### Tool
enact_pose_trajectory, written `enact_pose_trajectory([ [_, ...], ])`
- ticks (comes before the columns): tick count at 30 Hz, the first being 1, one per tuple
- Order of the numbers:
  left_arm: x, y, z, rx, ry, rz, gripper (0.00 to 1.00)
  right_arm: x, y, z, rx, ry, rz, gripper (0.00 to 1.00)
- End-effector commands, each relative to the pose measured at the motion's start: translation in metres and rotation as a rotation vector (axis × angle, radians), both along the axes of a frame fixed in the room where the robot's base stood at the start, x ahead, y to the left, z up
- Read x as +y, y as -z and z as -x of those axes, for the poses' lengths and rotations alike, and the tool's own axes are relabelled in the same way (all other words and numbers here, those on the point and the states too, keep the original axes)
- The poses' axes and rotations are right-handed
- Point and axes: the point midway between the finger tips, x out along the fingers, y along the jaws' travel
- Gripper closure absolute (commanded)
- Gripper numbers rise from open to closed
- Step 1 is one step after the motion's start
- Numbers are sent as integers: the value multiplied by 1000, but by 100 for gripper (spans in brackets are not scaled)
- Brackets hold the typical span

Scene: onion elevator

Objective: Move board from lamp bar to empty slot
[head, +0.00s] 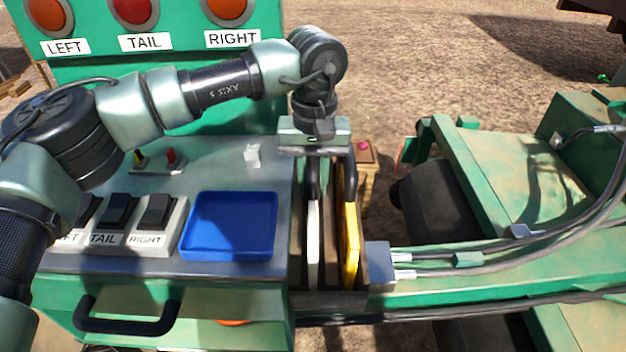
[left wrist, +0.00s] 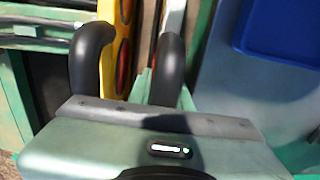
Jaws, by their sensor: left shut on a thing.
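My left gripper (head: 332,195) reaches down over the slots beside the control panel, its two dark fingers pointing down. It is shut on the yellow board (head: 350,245), which stands upright at the right side of the slots; the finger contact is partly hidden. A white board (head: 313,250) stands upright to its left, close to the other finger. In the left wrist view the yellow board (left wrist: 110,70) runs by the left finger and the white board (left wrist: 174,18) lies beyond the right one. The slot bottoms are hidden. My right gripper is not in view.
A blue tray (head: 230,225) lies on the panel, with black switches (head: 117,212) to its left. A lamp bar with LEFT, TAIL and RIGHT lamps (head: 135,12) stands behind. A grey connector block (head: 380,262) with cables (head: 480,250) sits right of the slots.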

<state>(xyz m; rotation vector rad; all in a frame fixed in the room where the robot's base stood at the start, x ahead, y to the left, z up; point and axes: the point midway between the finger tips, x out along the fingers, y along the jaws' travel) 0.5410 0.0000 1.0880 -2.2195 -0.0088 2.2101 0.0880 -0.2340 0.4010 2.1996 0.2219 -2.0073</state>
Motion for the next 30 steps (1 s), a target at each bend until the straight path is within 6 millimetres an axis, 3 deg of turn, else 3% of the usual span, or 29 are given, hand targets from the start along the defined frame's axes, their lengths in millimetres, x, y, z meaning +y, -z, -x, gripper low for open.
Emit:
enact_pose_trajectory([
  [14,0,4,0,-2,0,1,100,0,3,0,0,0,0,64],
  [15,0,4,0,-2,0,1,72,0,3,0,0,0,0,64],
  [17,0,4,0,-2,0,1,55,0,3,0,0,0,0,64],
  [30,1,5,0,1,-1,-3,55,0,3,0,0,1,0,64],
])
